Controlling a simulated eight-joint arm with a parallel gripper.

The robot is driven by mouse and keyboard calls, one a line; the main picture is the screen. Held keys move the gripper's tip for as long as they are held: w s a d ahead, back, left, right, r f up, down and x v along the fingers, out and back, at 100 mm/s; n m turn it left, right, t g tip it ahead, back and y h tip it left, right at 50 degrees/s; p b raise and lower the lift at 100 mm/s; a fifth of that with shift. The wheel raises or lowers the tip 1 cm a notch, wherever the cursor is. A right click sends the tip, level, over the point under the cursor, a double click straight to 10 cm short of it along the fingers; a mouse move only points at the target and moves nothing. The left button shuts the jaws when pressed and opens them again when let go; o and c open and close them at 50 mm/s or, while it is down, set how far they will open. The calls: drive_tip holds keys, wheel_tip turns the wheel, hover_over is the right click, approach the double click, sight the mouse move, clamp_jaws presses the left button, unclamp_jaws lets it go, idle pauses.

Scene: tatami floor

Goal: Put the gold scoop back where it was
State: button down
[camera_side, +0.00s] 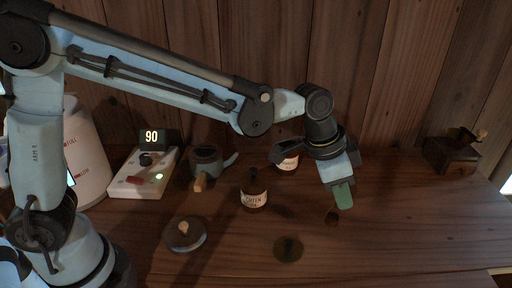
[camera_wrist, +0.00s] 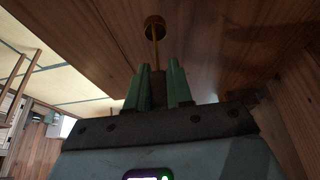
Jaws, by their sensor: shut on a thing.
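The gold scoop shows in the wrist view as a thin gold handle with a small round brown bowl (camera_wrist: 155,28). Its handle runs back between the green fingertips of my gripper (camera_wrist: 158,88), which are shut on it. In the side view my gripper (camera_side: 343,195) points down above the right half of the wooden table. The scoop's dark bowl (camera_side: 331,218) shows just below the fingertips, over bare table. I cannot tell its exact height above the table. Most of the handle is hidden in the side view.
A brown labelled jar (camera_side: 254,196) stands left of my gripper, with another labelled jar (camera_side: 288,163) behind. A knobbed lid (camera_side: 185,236) and a dark disc (camera_side: 289,249) lie in front. A teapot (camera_side: 207,160), a device reading 90 (camera_side: 140,184) and a wooden box (camera_side: 452,157) stand farther out.

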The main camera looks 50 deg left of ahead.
drive_tip(key=shift+w+a+f, duration=0.2)
drive_tip(key=shift+w+f, duration=0.15)
drive_tip(key=shift+f, duration=0.55)
drive_tip(key=shift+w+a+f, duration=0.25)
drive_tip(key=shift+w+f, duration=0.05)
drive_tip(key=shift+f, duration=0.65)
drive_tip(key=shift+w+a+f, duration=0.2)
drive_tip(key=shift+w+f, duration=0.15)
drive_tip(key=shift+f, duration=0.55)
drive_tip(key=shift+f, duration=0.15)
drive_tip(key=c, duration=1)
unclamp_jaws()
